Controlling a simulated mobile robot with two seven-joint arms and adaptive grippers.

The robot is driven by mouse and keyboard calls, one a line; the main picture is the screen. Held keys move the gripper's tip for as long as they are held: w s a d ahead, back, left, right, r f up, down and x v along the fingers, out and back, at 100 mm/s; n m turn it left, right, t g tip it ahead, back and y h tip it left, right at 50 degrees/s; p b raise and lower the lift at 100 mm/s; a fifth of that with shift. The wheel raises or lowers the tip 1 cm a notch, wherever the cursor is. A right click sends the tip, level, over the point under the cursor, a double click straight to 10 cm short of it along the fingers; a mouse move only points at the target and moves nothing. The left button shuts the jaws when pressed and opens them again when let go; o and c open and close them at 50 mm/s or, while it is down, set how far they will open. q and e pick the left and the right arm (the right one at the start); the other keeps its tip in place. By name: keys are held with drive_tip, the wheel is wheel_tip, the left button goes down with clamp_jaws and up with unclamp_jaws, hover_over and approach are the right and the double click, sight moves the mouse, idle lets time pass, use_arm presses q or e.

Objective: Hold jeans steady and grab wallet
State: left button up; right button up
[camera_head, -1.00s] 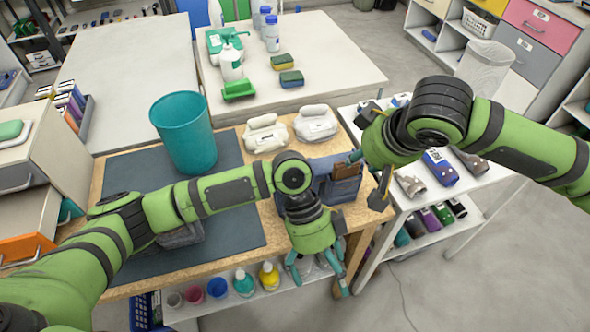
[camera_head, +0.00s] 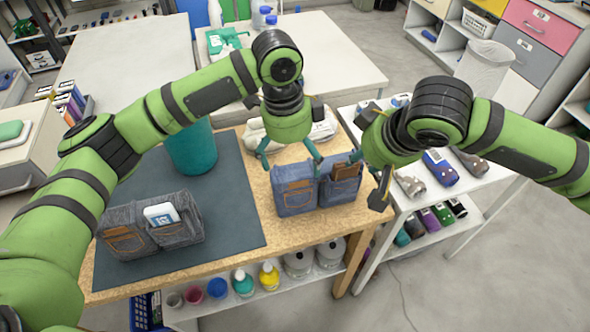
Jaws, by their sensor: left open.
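Folded blue jeans (camera_head: 296,199) sit near the right edge of the wooden table, with a brown wallet (camera_head: 346,171) sticking out of their right pocket. My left gripper (camera_head: 291,160) is open and empty, fingers pointing down, just above and behind the jeans' top edge. Whether its fingertips touch the jeans I cannot tell. My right gripper (camera_head: 368,175) is right beside the wallet at the jeans' right end. One teal fingertip shows close to the wallet; its jaw opening is not clear.
Other folded jeans (camera_head: 128,240) with a white item (camera_head: 161,214) in a pocket lie on the dark mat (camera_head: 225,220). A teal bin (camera_head: 190,150) stands behind them. White shoes (camera_head: 325,131) are behind my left gripper. A white shelf (camera_head: 425,200) with rolled goods is at right.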

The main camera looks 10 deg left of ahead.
sight(295, 191)
use_arm(q)
drive_tip(key=f+n, duration=0.1)
drive_tip(key=f, duration=0.1)
drive_tip(key=f+n+y, duration=0.1)
drive_tip(key=f+n, duration=0.1)
drive_tip(key=w+f+n, duration=0.1)
drive_tip(key=f+n, duration=0.1)
drive_tip(key=shift+w+f+g, duration=0.1)
drive_tip(key=shift+f+g, duration=0.15)
drive_tip(key=shift+g, duration=0.05)
drive_tip(key=shift+n, duration=0.4)
drive_tip(key=shift+f, duration=3.6)
drive_tip(key=c, duration=1.5)
